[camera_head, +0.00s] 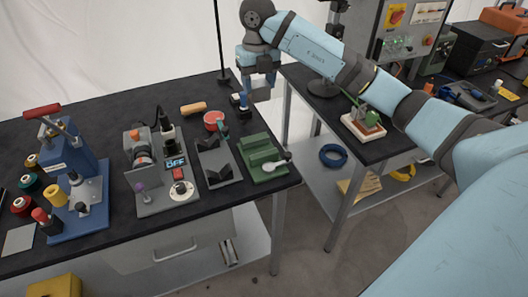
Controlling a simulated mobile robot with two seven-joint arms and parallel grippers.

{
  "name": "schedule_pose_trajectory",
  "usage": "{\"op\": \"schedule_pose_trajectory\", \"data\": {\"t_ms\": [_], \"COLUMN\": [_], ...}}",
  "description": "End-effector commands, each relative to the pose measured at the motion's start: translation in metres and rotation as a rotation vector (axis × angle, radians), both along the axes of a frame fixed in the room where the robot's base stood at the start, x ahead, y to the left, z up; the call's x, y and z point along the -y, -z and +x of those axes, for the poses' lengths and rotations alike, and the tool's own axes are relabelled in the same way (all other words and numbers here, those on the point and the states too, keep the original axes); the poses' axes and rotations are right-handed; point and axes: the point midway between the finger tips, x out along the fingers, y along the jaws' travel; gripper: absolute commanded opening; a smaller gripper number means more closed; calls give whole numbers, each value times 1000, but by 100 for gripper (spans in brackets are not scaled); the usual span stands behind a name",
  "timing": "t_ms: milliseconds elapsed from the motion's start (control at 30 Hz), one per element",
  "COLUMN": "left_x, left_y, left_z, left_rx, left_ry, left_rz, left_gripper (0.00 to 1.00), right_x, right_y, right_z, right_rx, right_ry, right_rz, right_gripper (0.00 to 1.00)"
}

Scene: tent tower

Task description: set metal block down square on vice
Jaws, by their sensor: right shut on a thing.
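My right gripper (260,88) is at the end of the blue arm that comes in from the right. It hangs over the far right edge of the black workbench, fingers down, beyond the green vice. It is shut on a small grey piece (262,96), which looks like the metal block; its outline is hard to make out. The green vice (262,146) stands near the right edge of the bench, its light handle towards the front. The held piece is apart from the vice. My left gripper is not in view.
A grey V-shaped block (219,167) stands just left of the vice. A red round container (212,122) and an orange-handled tool (193,108) lie behind. A grey machine (160,170) and blue press (75,185) stand further left. A second table (375,152) is right, across a gap.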

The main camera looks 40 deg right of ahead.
Motion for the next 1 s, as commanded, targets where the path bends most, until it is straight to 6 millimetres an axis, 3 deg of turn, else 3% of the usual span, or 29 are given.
{"op": "schedule_pose_trajectory", "data": {"t_ms": [167, 600, 1000], "left_x": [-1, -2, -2], "left_y": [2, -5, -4], "left_z": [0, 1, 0], "left_rx": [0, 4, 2], "left_ry": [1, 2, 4], "left_rz": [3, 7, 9], "left_gripper": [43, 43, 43], "right_x": [-1, -1, -1], "right_y": [24, 135, 176], "right_z": [-1, -1, -1], "right_rx": [-5, -4, -3], "right_ry": [1, 2, 2], "right_rz": [1, 1, 1], "right_gripper": [22, 22, 22]}}
